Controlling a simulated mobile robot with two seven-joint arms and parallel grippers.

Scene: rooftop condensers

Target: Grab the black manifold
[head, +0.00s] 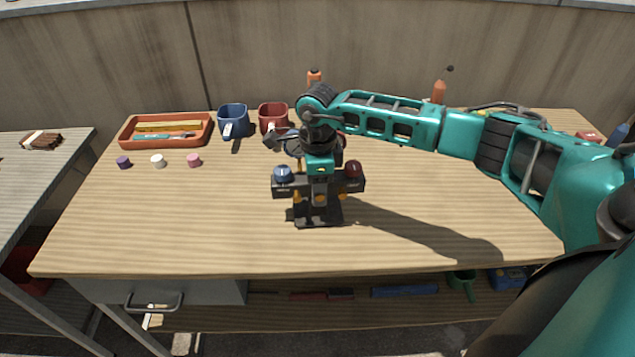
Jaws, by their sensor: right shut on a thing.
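The black manifold (352,185) is a dark horizontal body near the middle of the wooden bench, with a round blue knob on its left end and a dark red knob on its right end. A black base shows below it, low over or on the bench top; I cannot tell if there is a gap. My right gripper (319,185) comes down on it from above and is shut on it. The gripper hides the manifold's middle. My left gripper is not in view.
An orange tray (127,135) with tools stands back left, beside a blue cup (233,119) and a red cup (273,117). Purple, white and pink caps (194,160) lie in front. Orange bottles (439,91) stand behind my right arm. The bench's front left is clear.

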